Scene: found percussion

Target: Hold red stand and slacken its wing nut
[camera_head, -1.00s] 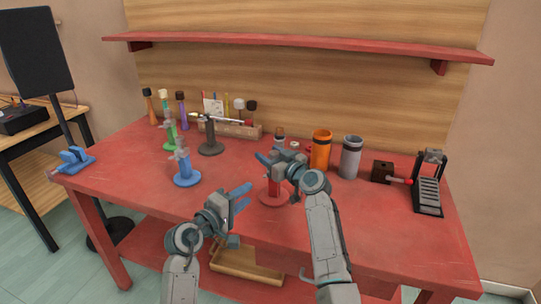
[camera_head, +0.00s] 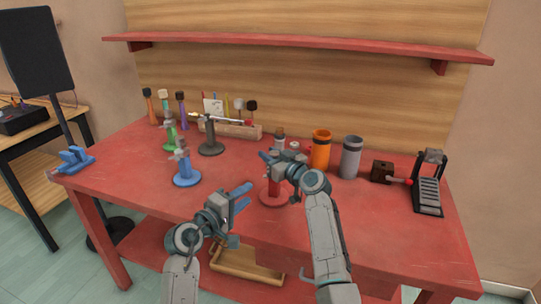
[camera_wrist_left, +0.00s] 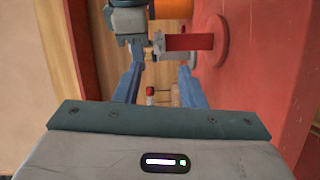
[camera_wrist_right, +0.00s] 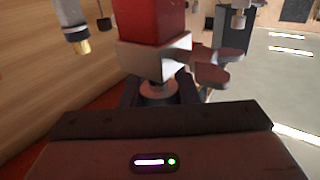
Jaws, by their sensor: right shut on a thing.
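The red stand (camera_head: 269,190) stands upright near the table's front, with a round red base and a grey clamp head. In the left wrist view its red post (camera_wrist_left: 190,42) lies sideways, with the grey wing nut (camera_wrist_left: 158,45) on the head facing the camera. The right wrist view shows the post (camera_wrist_right: 150,18), the pale clamp block (camera_wrist_right: 152,58) and the wing nut's wings (camera_wrist_right: 216,68). My right gripper (camera_head: 274,160) is shut on the stand's head. My left gripper (camera_head: 243,197) is open and empty, in front of the stand, apart from the wing nut.
A blue stand (camera_head: 187,179), a green stand (camera_head: 169,144) and a dark stand (camera_head: 210,149) are to the left. An orange cup (camera_head: 320,152) and grey cup (camera_head: 351,158) stand close behind my right gripper. A shelf (camera_head: 300,42) runs above the table.

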